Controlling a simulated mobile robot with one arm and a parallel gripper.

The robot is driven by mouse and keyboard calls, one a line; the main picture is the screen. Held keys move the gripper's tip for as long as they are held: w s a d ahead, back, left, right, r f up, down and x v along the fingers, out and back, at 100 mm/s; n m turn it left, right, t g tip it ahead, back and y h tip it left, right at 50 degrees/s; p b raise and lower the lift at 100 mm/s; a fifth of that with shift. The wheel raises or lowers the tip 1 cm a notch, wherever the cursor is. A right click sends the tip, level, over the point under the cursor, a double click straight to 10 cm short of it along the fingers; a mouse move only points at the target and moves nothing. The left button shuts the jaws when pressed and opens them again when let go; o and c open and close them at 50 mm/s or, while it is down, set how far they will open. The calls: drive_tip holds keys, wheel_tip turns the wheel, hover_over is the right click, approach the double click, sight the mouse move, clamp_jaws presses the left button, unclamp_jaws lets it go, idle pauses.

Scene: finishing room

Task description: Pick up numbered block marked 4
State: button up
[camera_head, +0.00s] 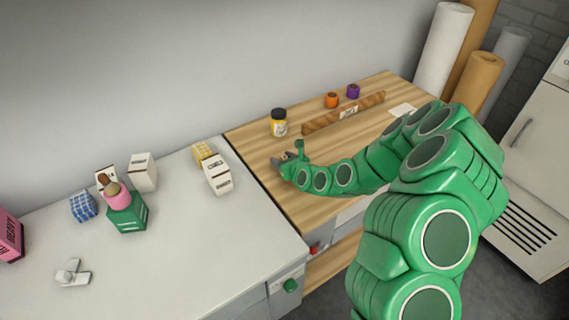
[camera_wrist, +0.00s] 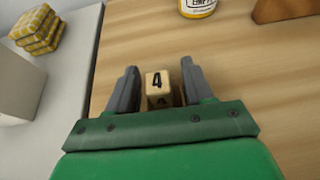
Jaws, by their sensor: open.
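The numbered block (camera_wrist: 157,81) is a small wooden cube with a dark "4" on it, resting on the wooden tabletop in the wrist view. My gripper (camera_wrist: 160,84) is open, with one grey finger to the left and one to the right of the block. The lower part of the block is partly hidden by my green gripper body. In the head view my gripper (camera_head: 286,160) is low over the left part of the wooden table, and the block is too small there to tell clearly.
A yellow-labelled jar (camera_head: 279,123) stands behind my gripper on the wooden table (camera_head: 262,148). A long brown wooden piece (camera_head: 320,121), an orange spool (camera_head: 331,100) and a purple one (camera_head: 353,91) are farther back. Cartons (camera_head: 217,175) stand on the white counter (camera_head: 190,245) at left.

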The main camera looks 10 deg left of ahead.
drive_tip(key=shift+w+a+f, duration=0.1)
drive_tip(key=shift+w+a, duration=0.05)
drive_tip(key=shift+w, duration=0.1)
drive_tip(key=c, duration=0.7)
